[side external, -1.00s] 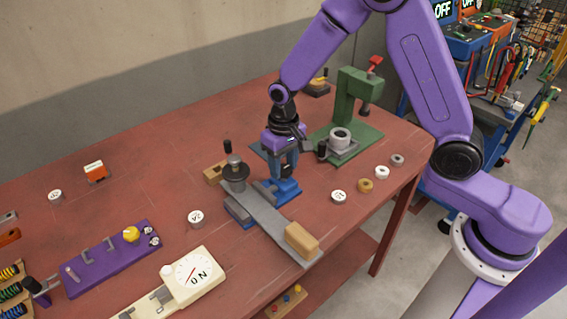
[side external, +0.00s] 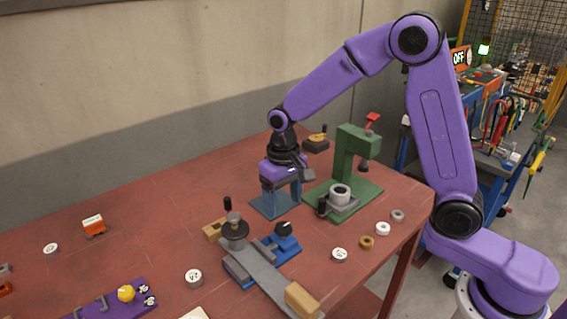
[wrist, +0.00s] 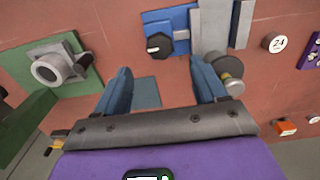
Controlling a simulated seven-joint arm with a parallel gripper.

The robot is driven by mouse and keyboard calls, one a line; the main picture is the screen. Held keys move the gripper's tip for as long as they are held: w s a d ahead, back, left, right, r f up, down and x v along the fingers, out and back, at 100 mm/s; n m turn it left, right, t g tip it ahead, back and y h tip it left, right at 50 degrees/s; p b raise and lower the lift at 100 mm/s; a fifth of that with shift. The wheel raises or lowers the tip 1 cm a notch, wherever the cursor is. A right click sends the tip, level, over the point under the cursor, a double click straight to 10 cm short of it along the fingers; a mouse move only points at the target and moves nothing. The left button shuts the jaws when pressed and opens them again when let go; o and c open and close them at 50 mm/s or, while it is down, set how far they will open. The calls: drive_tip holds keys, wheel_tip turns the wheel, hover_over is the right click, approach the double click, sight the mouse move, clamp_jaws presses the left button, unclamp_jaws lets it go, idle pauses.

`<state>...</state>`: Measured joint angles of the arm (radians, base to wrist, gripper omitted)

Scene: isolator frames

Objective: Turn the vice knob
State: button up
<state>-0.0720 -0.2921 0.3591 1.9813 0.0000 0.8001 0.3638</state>
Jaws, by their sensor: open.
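A flat blue-grey plate (side external: 268,207) lies under my gripper. A green press (side external: 346,165) stands close on its right. A grey bar (side external: 262,280) with a wooden block (side external: 302,299) runs beside the vice. Several small discs, one white (side external: 340,255), lie on the right.

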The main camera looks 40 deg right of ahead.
wheel_tip(320, 180, up, 10)
drive_tip(key=shift+r, duration=0.2)
idle(0.3)
drive_tip(key=s+d+f+n, duration=0.2)
drive_tip(key=s+d+n, duration=0.15)
drive_tip(key=s, duration=0.55)
drive_tip(key=s+d+f+n, duration=0.15)
drive_tip(key=s+n, duration=0.35)
drive_tip(key=s, duration=0.5)
drive_tip(key=s+d+f+n, duration=0.1)
drive_tip(key=s+d+n, duration=0.25)
drive_tip(key=s, duration=0.55)
wheel_tip(320, 180, up, 4)
drive_tip(key=n, duration=0.9)
hover_over(283, 227)
wheel_tip(283, 227, down, 17)
drive_tip(key=shift+f, duration=0.1)
